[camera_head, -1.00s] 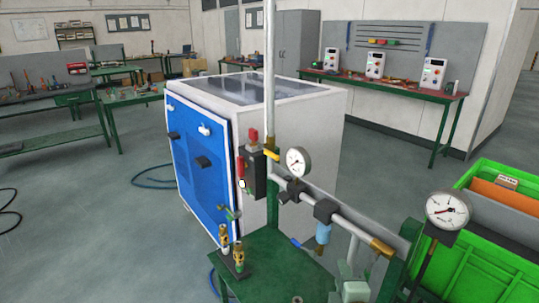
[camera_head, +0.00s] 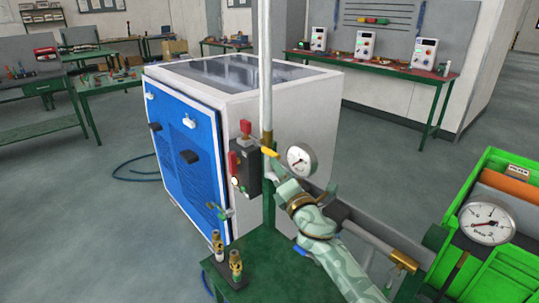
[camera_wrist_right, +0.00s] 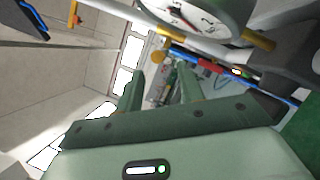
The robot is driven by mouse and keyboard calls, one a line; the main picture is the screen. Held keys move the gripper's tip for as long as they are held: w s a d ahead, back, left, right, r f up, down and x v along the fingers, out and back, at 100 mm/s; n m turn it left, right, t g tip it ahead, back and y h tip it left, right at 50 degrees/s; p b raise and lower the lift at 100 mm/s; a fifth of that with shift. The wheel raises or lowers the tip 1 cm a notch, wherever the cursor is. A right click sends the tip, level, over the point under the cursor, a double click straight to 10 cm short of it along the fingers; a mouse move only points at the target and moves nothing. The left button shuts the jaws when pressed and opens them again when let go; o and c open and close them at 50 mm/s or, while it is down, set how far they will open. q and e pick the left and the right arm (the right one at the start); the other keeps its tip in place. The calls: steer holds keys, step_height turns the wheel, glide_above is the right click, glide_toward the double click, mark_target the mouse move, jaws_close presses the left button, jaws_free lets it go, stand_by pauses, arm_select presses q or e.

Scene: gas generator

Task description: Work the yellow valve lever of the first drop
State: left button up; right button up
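The yellow valve lever (camera_head: 269,152) sits on the vertical pipe, just below its brass fitting and left of a round gauge (camera_head: 301,160). My right gripper (camera_head: 281,172) reaches up from the lower right, close below the lever. In the right wrist view, the two fingers (camera_wrist_right: 158,82) are apart with a gap between them. A rounded yellow end (camera_wrist_right: 157,57), which looks like the lever, lies just beyond the fingertips; I see no clear contact. The gauge (camera_wrist_right: 205,14) is near the top there. My left gripper is not in view.
A red-handled switch box (camera_head: 244,165) stands left of the pipe, by the blue and white cabinet (camera_head: 285,105). Brass valves (camera_head: 236,262) stand on the green table (camera_head: 262,270). A second gauge (camera_head: 487,221) and a green crate (camera_head: 462,285) are at the right.

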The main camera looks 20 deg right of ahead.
mark_target(270, 151)
steer(key=b+x, duration=0.1)
steer(key=x, duration=0.5)
steer(key=shift+w+f, duration=0.1)
steer(key=shift+w, duration=0.05)
steer(key=shift+w+r, duration=0.25)
steer(key=shift+w, duration=0.15)
jaws_close()
